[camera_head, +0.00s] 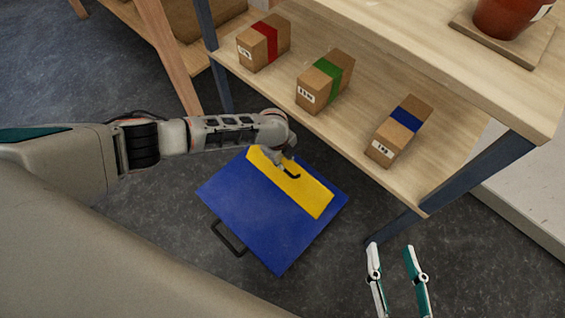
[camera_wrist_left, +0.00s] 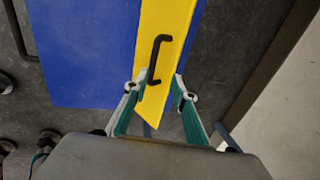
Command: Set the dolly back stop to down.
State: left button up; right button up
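The dolly is a flat blue platform (camera_head: 265,215) on the floor; it also fills the upper left of the left wrist view (camera_wrist_left: 80,50). Its back stop is a yellow panel (camera_head: 312,196) along the edge nearest the shelf, with a black handle (camera_wrist_left: 157,57). I cannot tell the panel's exact tilt. My left gripper (camera_head: 280,158) is at the panel by the handle. In the left wrist view its fingertips (camera_wrist_left: 161,76) are apart, on either side of the handle's lower end; contact is unclear. My right gripper (camera_head: 391,248) is open and empty, right of the dolly.
A wooden shelf (camera_head: 345,125) with boxes banded red (camera_head: 263,44), green (camera_head: 323,82) and blue (camera_head: 399,130) overhangs near the dolly. A shelf leg (camera_head: 395,225) stands to the right. A black pull handle (camera_head: 227,240) sticks out at the dolly's front. Dark floor is clear around it.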

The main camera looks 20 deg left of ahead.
pick_arm(q)
jog(key=shift+w+d+r+p, duration=0.1)
jog(key=shift+w+r+p, duration=0.15)
jog(key=shift+r, duration=0.4)
jog(key=shift+w+d+r+p, duration=0.1)
jog(key=shift+w+r, duration=0.15)
jog(key=shift+r, duration=0.35)
pick_arm(e)
jog(key=shift+w+r+t, duration=0.3)
jog(key=shift+r, duration=0.6)
pick_arm(q)
notch_tip(320, 180, up, 12)
jog(key=s, duration=0.2)
jog(key=shift+s+a, duration=0.15)
jog(key=shift+a, duration=0.3)
jog(key=shift+f, duration=0.1)
